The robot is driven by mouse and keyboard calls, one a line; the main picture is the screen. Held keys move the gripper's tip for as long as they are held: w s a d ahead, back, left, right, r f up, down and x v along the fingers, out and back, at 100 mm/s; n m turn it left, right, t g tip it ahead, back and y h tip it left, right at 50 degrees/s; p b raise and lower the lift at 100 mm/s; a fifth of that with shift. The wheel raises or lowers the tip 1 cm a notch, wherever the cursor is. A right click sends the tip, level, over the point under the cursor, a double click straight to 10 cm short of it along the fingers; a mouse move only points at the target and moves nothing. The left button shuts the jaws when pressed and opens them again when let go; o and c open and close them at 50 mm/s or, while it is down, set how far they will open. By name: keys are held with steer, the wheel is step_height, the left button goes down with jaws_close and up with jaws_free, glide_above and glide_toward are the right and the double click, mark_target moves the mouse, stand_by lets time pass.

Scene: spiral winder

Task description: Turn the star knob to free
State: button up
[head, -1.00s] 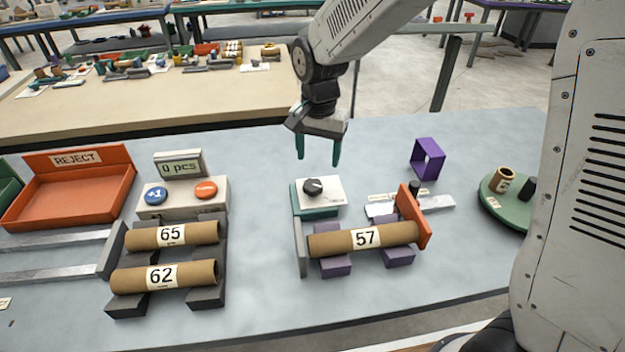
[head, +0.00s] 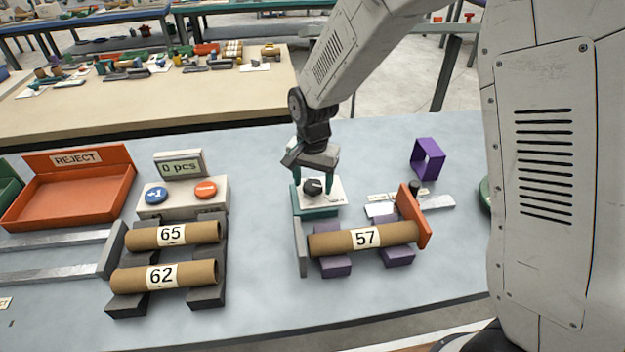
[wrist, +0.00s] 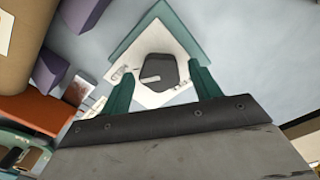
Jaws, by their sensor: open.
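The star knob (head: 312,187) is dark, with a pale pointer mark, on a white plate (head: 334,197) over a teal base (head: 316,212). In the wrist view the knob (wrist: 157,72) sits ahead of the fingertips, its pale mark pointing to the left. In the wrist view my gripper (wrist: 157,85) has clear space between both fingers and the knob. Contact is not visible.
A cardboard tube marked 57 (head: 340,241) lies on purple rests just in front of the knob, with an orange plate (head: 412,215) at its right end. A purple frame (head: 428,158) stands to the right. The counter box (head: 205,208) is left. Bare table lies between.

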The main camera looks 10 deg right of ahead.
steer(key=c, duration=1)
steer(key=shift+o, duration=0.2)
steer(key=shift+n, duration=0.3)
steer(key=n, duration=1.3)
steer(key=shift+n, duration=0.3)
steer(key=n, duration=0.3)
steer(key=shift+n, duration=0.3)
steer(key=n, duration=0.6)
